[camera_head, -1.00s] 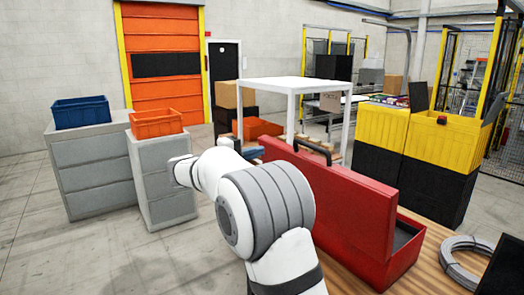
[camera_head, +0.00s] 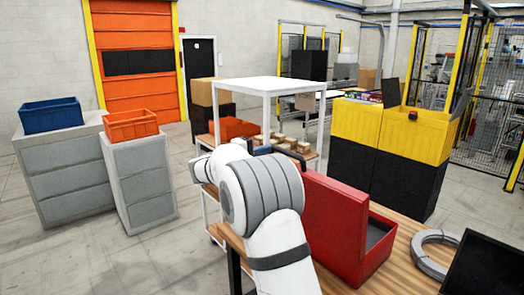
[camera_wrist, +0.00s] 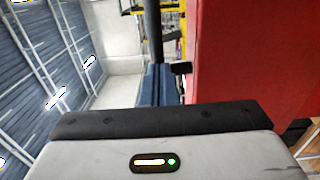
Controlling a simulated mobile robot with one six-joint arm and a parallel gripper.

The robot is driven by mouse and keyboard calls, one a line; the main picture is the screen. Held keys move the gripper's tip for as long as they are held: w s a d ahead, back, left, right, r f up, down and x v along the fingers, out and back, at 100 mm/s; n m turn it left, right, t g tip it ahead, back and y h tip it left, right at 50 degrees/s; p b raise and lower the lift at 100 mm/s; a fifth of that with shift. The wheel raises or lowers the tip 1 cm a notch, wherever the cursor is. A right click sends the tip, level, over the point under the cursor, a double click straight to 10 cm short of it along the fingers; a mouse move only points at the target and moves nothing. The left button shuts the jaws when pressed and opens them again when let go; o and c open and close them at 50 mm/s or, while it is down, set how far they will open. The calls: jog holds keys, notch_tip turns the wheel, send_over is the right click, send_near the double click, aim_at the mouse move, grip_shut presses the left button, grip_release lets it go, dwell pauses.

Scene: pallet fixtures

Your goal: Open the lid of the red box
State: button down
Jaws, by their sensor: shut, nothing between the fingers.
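The red box (camera_head: 343,259) stands on the wooden table at the lower right of the head view. Its lid (camera_head: 333,212) is raised and stands roughly upright, showing part of the dark interior (camera_head: 377,233). A black handle (camera_head: 294,154) shows above the lid's top edge. My gripper (camera_head: 263,150) is shut and empty near this handle, partly behind my arm. In the wrist view, the blue fingers (camera_wrist: 158,85) are beside the red lid surface (camera_wrist: 245,60), close to a black handle part (camera_wrist: 181,68); contact is unclear.
A grey cable coil (camera_head: 436,252) and a dark panel (camera_head: 482,265) lie right of the box on the table (camera_head: 399,274). A white-framed table (camera_head: 270,86) stands behind. Yellow and black crates (camera_head: 360,123) are at right, grey cabinets (camera_head: 139,183) at left.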

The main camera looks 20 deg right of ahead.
jog(key=shift+d, duration=0.1)
jog(key=d, duration=0.1)
jog(key=w+d+r+y+p, duration=0.1)
jog(key=d, duration=0.1)
jog(key=w+d+y, duration=0.1)
jog(key=shift+d+r+g+p, duration=0.3)
jog(key=shift+d+r+g, duration=0.05)
jog(key=shift+r+g, duration=0.05)
jog(key=shift+a, duration=0.1)
